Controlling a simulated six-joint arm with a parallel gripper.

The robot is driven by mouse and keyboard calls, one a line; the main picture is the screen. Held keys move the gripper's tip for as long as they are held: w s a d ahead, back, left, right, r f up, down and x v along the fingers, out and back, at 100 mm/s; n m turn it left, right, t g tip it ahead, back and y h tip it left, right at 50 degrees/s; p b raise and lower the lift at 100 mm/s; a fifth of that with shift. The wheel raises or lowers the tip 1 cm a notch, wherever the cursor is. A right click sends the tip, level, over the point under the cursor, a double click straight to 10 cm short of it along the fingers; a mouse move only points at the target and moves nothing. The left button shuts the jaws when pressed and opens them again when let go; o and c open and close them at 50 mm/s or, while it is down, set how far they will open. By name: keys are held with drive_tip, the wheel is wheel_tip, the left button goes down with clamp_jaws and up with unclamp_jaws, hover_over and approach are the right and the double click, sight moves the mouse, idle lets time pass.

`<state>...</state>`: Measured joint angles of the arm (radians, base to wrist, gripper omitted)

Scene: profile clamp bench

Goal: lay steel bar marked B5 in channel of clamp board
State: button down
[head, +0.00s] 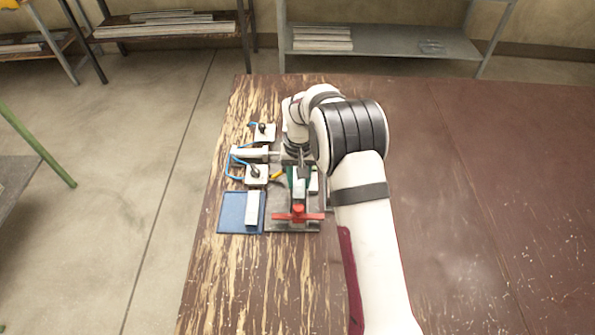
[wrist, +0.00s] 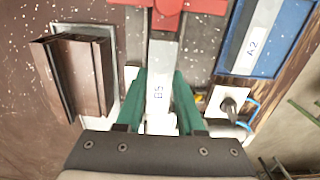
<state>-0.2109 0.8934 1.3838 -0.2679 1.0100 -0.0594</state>
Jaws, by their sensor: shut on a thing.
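The steel bar B5 (wrist: 160,72) is between the green fingers of my gripper (wrist: 159,92), its label facing the wrist camera. In the head view the bar (head: 299,189) shows as a pale piece below my gripper (head: 299,176). It points lengthwise at the red clamp (wrist: 172,14), which also shows in the head view (head: 297,215). The grey clamp board (head: 279,224) lies under the clamp and bar. The bar lines up with the board's middle, but I cannot tell whether it rests in the channel or is just above it. The bar's near end is partly hidden by my gripper.
A blue tray (head: 230,213) holds another bar, A2 (wrist: 252,43), beside the board. A brown profile (wrist: 85,75) stands on the opposite side. White blocks with black knobs (head: 264,132) and blue cable lie behind the tray. The table's right side (head: 480,190) is clear.

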drive_tip(key=shift+f, duration=0.65)
drive_tip(key=shift+c, duration=2.2)
unclamp_jaws()
wheel_tip(320, 180, up, 15)
drive_tip(key=s+d+r+m, duration=0.1)
drive_tip(key=s+d+r, duration=0.2)
drive_tip(key=s+r, duration=0.35)
drive_tip(key=s+d+f+m+y, duration=0.1)
drive_tip(key=s+d+m, duration=0.1)
drive_tip(key=s, duration=1.2)
drive_tip(key=s+d+f+m, duration=0.1)
drive_tip(key=s+m, duration=0.1)
drive_tip(key=s, duration=1.2)
drive_tip(key=shift+d+f+m+y, duration=0.25)
drive_tip(key=shift+d+m+y, duration=0.05)
drive_tip(key=shift+d+y, duration=0.1)
